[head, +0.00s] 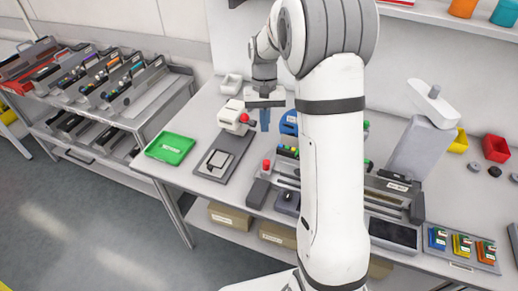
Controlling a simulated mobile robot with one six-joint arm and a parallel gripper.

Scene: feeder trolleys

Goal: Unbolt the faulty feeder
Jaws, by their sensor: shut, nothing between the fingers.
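My gripper (265,118) hangs above the back of the workbench, pointing down, and appears shut and empty. It is just right of a white device with a red knob (233,118) and close to a blue rounded object (289,122). A grey fixture with a red button (267,165) is on the bench, largely hidden behind my arm. Feeder-like dark units (110,80) with coloured parts sit in rows on the trolley (170,95) at left. I cannot tell which feeder is the faulty one, and no bolt can be made out.
A green tray (171,148) lies at the bench's left front, beside a dark flat plate (224,155). Small blue, yellow and orange boxes (462,246) stand at the right front. A tilted grey panel (422,150) and yellow and red bins (496,148) are at the right.

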